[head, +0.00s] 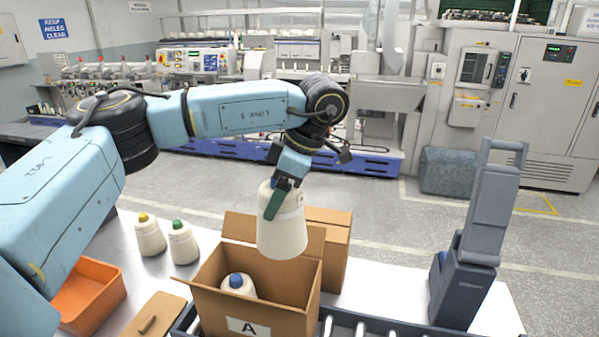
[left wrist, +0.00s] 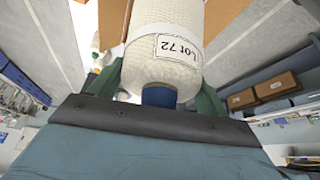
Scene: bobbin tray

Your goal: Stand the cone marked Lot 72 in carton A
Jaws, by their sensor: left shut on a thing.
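My left gripper (head: 280,203) is shut on a cream yarn cone (head: 283,232), held upright with its wide end down. In the left wrist view this cone (left wrist: 165,58) bears the label "Lot 72", and its blue tip lies between the green fingers (left wrist: 160,92). Carton A (head: 288,317) is an open brown box marked "A" at the table's front. The held cone appears over the carton's back part, overlapping its rear flap; its exact height is unclear. Another cone with a blue tip (head: 238,285) stands inside carton A. My right gripper is not in view.
A second brown carton (head: 333,248) stands behind carton A. Yellow-tipped (head: 149,238) and green-tipped (head: 183,245) cones stand on the white table, left. An orange bin (head: 90,297) and a brown lid-like piece (head: 155,316) are front left. A grey upright device (head: 478,235) stands right.

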